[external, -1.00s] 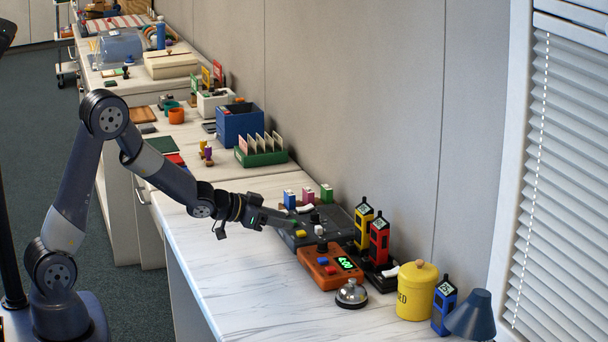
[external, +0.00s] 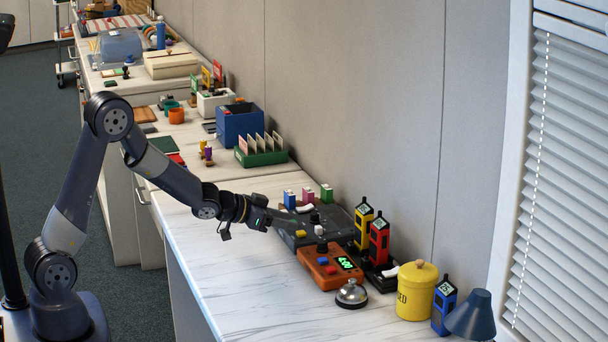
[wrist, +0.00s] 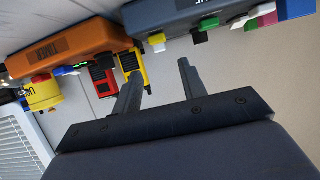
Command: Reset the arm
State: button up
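My gripper (external: 298,220) reaches in from the left, over the near edge of a dark grey control box (external: 340,217) with coloured blocks on its back. In the wrist view my two fingers (wrist: 158,76) stand apart with nothing between them, so it is open and empty. Whether a fingertip touches the box cannot be told. The arm is bent, with its elbow high and the forearm sloping down to the counter.
An orange timer (external: 331,266) with a lit display sits just in front, a silver bell (external: 351,293) beside it. Red (external: 379,240) and yellow (external: 363,226) upright devices, a yellow canister (external: 417,292) and a blue lamp (external: 473,316) stand right. The counter's front is clear.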

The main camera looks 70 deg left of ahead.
aim_at(318, 227)
jog(key=x, duration=0.8)
jog(key=shift+w, duration=0.5)
jog(key=shift+s, duration=0.1)
